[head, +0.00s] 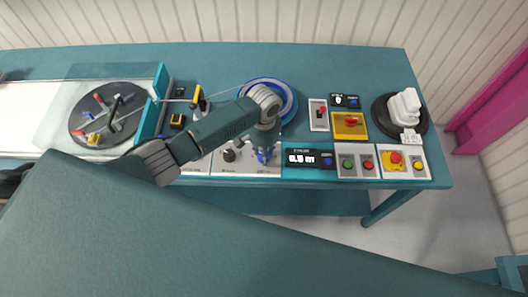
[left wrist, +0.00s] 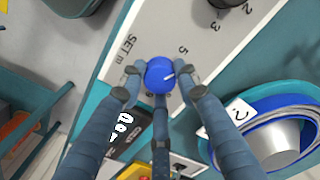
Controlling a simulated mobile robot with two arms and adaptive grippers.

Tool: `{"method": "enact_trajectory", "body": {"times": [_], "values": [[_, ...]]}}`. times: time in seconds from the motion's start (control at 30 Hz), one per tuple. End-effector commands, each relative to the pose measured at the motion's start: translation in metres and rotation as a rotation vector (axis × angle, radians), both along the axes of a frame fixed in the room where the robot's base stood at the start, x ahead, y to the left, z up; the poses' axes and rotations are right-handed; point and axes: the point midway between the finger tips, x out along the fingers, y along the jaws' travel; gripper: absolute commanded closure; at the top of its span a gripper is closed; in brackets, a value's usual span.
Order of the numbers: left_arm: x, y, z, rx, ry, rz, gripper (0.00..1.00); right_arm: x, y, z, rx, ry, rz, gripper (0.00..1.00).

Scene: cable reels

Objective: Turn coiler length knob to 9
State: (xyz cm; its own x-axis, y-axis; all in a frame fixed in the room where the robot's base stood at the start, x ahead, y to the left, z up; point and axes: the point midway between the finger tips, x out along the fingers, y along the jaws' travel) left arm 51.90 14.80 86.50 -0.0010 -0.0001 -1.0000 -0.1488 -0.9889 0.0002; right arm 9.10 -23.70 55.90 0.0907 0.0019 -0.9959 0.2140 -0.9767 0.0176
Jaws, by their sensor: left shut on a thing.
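Another number below the knob is partly hidden. My left gripper (left wrist: 160,84) is shut on the knob, its three fingers around it. In the head view my left gripper (head: 264,150) reaches down to the panel near the front edge of the bench. My right gripper is not in view.
A display (head: 308,159) stands right of the panel, its digits hard to read. Button boxes (head: 358,164) follow further right. A blue-rimmed reel (head: 289,90) lies behind the gripper.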

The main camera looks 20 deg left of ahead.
Motion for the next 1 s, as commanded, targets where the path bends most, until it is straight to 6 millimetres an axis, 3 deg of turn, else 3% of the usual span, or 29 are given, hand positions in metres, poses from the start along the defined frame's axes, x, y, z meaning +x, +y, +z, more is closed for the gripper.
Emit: {"method": "enact_trajectory", "body": {"times": [1.0], "values": [[0.0014,0.0007,0.0013,0.001,-0.002,-0.966,0.95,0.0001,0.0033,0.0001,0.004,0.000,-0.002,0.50]]}}
